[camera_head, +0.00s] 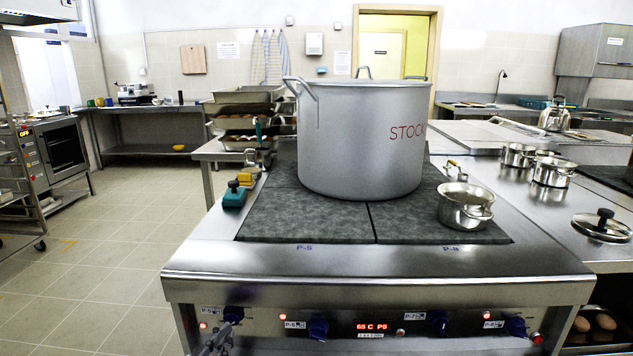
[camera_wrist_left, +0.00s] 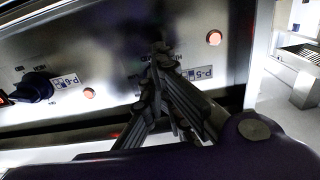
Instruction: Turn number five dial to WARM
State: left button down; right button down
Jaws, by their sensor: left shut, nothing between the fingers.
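The number five dial (camera_head: 233,314) is a dark blue knob at the far left of the stove's front panel, right of its P-5 label (camera_head: 211,311). My left gripper (camera_head: 222,334) is just below it in the head view, shut and empty. In the left wrist view the gripper (camera_wrist_left: 160,60) reaches the panel beside the P-5 label (camera_wrist_left: 200,73). The fingers hide most of the dial there, so I cannot tell its setting or whether they touch it. The display (camera_head: 372,327) reads "65 C P5" in red. My right gripper is not in view.
More blue dials sit to the right: a second (camera_head: 318,328), a third (camera_head: 439,322) and a fourth (camera_head: 516,327). A large stockpot (camera_head: 360,140) and a small pot (camera_head: 465,206) stand on the stove top. The floor at left (camera_head: 110,250) is clear.

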pick_arm(q)
jog(key=shift+f, duration=0.1)
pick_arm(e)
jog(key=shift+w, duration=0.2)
pick_arm(q)
jog(key=shift+f, duration=0.15)
